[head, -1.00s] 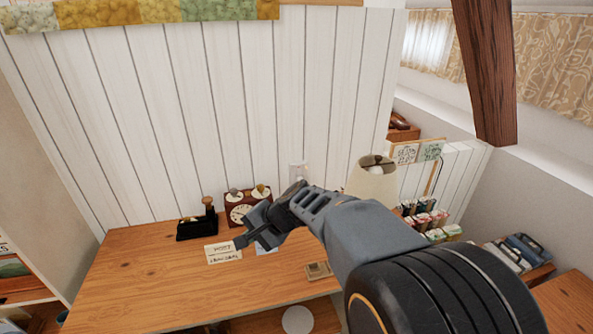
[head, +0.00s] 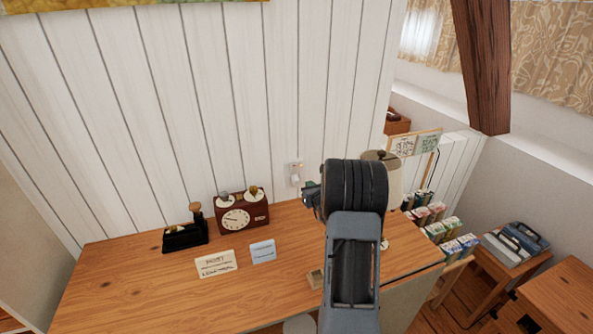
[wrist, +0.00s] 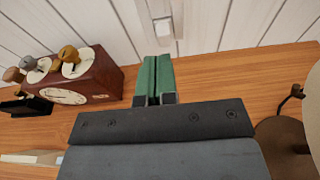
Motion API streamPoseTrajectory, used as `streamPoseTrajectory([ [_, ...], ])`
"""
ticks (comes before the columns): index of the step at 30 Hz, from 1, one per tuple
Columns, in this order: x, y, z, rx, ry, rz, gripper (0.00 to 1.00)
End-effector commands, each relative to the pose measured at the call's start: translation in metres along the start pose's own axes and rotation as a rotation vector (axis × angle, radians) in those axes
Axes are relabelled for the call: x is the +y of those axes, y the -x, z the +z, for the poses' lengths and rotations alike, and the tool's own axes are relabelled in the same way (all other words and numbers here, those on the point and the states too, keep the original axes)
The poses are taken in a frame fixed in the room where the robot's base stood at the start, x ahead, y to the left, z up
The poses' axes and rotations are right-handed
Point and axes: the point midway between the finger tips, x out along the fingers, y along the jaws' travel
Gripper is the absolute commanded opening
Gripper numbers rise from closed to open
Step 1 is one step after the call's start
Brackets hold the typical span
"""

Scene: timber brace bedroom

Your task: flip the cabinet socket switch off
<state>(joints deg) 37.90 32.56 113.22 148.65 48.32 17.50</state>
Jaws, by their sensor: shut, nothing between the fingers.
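The white socket switch (head: 294,175) is on the white plank wall just above the wooden cabinet top. My gripper (head: 309,194) is close to the wall, just right of and below the socket in the head view. In the wrist view its green fingers (wrist: 154,72) are together and empty, pointing toward the socket. A gap seems to lie between fingertips and socket. Which way the switch is set is too small to tell.
A brown clock box (head: 242,213) and a black stand (head: 185,237) are left on the cabinet top (head: 120,275). Two cards (head: 215,264) lie in front. A lamp (head: 393,185) stands right, partly behind my arm. Boxes (head: 440,230) are farther right.

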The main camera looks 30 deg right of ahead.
Motion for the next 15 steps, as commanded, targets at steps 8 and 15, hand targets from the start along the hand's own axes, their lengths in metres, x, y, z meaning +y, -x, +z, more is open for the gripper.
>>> streamPoseTrajectory([
  [8, 0.0, -0.001, 0.001, 0.0, 0.002, 0.002, 0.0],
  [15, 0.0, -0.025, 0.002, 0.0, 0.003, 0.003, 0.0],
])
